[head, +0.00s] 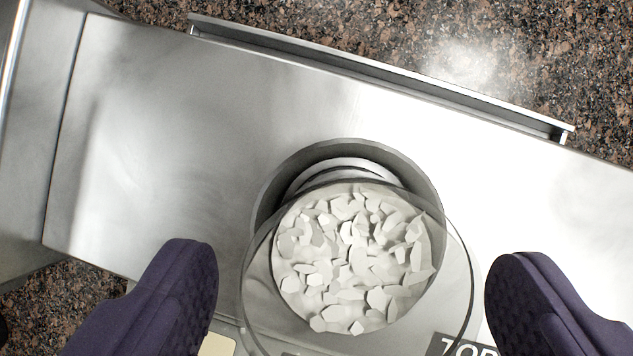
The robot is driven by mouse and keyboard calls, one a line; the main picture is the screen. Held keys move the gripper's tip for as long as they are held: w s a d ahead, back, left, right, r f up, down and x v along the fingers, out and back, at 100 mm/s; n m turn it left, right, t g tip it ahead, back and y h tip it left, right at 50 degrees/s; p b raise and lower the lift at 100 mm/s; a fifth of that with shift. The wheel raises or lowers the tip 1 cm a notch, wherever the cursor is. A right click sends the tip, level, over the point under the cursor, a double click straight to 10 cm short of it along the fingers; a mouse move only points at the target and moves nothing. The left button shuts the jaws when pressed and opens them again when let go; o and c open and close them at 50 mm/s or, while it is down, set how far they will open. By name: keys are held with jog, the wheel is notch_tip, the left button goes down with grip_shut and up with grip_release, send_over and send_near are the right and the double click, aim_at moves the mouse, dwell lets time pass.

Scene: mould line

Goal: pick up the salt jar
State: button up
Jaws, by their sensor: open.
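The salt jar (352,260) is a round clear jar holding white, flaky chunks. My gripper (352,285) is open, with one dark purple finger to the left of the jar and the other to the right. The finger bases and the jar's lower edge run out of the picture at the bottom.
A raised metal rail (380,75) runs along the far edge of the surface. A speckled brown floor (330,25) shows beyond it. A dark label with partly cut-off white letters (465,345) and a cream patch (217,345) lie near the bottom. The metal left and right of the jar is bare.

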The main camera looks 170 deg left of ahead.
jog(key=shift+x, duration=1.2)
jog(key=shift+r, duration=0.15)
jog(key=c, duration=1.1)
